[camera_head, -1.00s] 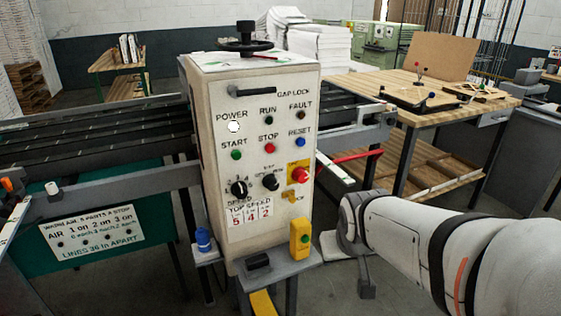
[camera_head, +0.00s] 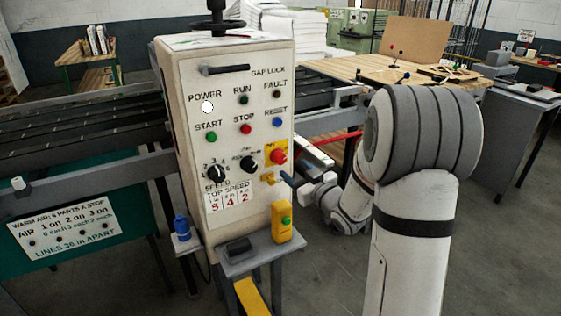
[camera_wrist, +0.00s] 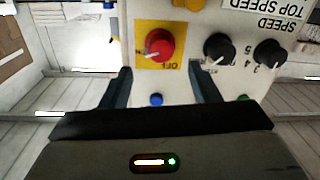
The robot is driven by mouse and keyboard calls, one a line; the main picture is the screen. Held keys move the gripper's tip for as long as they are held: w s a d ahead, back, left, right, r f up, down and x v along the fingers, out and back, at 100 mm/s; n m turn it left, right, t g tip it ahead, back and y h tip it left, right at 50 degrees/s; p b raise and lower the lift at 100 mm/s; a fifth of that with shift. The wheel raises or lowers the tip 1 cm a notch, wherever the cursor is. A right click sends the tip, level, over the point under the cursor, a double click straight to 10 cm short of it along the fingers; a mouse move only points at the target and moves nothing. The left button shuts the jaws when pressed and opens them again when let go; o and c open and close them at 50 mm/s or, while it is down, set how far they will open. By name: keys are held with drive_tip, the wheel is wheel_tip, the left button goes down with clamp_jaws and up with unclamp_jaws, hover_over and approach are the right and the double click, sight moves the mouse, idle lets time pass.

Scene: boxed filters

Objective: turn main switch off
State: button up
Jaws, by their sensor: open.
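The main switch, a red rotary knob (camera_head: 278,157) on a yellow plate (camera_head: 268,146), is on the right side of the white control cabinet's front. In the wrist view the red knob (camera_wrist: 160,43) appears upside down on its yellow plate (camera_wrist: 180,60), with an OFF label beside it. A pale pointer mark slants across the knob. My gripper (camera_wrist: 160,73) is open and empty, its two dark fingers spread to either side of the knob in the picture. The gripper (camera_head: 283,183) is close to the panel in the head view; contact with the knob does not show.
Black selector knobs (camera_head: 249,164) sit left of the switch, with start, stop and blue reset (camera_head: 277,122) buttons above. The white power lamp (camera_head: 207,107) is lit. A yellow box (camera_head: 282,222) stands below on a grey ledge. A wooden table (camera_head: 345,68) is behind right.

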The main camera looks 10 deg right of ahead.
sight(282, 159)
drive_tip(key=p+x, duration=0.1)
drive_tip(key=x, duration=0.6)
drive_tip(key=shift+w+a, duration=0.15)
